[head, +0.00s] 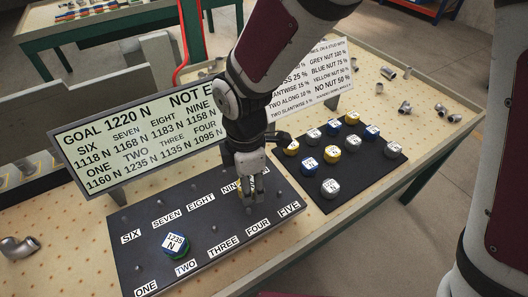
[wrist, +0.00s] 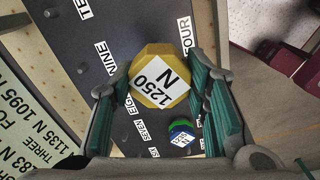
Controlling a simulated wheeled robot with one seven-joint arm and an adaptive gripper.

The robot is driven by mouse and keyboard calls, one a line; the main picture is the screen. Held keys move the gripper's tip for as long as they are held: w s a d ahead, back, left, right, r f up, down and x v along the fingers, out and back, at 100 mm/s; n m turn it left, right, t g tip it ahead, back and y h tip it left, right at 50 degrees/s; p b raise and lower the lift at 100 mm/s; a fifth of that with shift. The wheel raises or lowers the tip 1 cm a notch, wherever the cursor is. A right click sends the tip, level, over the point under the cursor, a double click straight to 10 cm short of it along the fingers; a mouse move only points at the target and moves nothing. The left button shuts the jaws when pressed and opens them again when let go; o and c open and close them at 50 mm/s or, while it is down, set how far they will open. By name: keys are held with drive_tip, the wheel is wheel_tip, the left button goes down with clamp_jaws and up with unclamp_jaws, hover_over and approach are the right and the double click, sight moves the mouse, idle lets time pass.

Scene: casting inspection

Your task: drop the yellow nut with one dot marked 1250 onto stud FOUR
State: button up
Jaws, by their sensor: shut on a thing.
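My gripper (head: 254,196) is shut on a yellow nut (wrist: 160,77), whose white top label reads 1250 N in the wrist view. Its dot marks cannot be made out. In the head view the gripper hides most of the nut. It is over the dark stud board (head: 125,240), between the NINE label and the FOUR label (head: 257,224). The FOUR label also shows in the wrist view (wrist: 185,38), right of the nut. Stud FOUR itself is hard to make out behind the fingers.
A blue-and-green nut stack (head: 177,245) labelled 1235 N stands by the TWO label. A goal sign (head: 135,145) stands behind the board. A black mat (head: 340,203) to the right holds several grey, blue and yellow nuts. Loose pipe fittings (head: 405,107) lie at the far right.

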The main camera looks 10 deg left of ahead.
drive_tip(key=shift+s+a+r, duration=0.1)
drive_tip(key=shift+a, duration=0.3)
drive_tip(key=b, duration=0.3)
hover_over(249, 209)
drive_tip(key=shift+f, duration=2.95)
drive_tip(key=shift+f, duration=1.6)
drive_tip(key=o, duration=1.3)
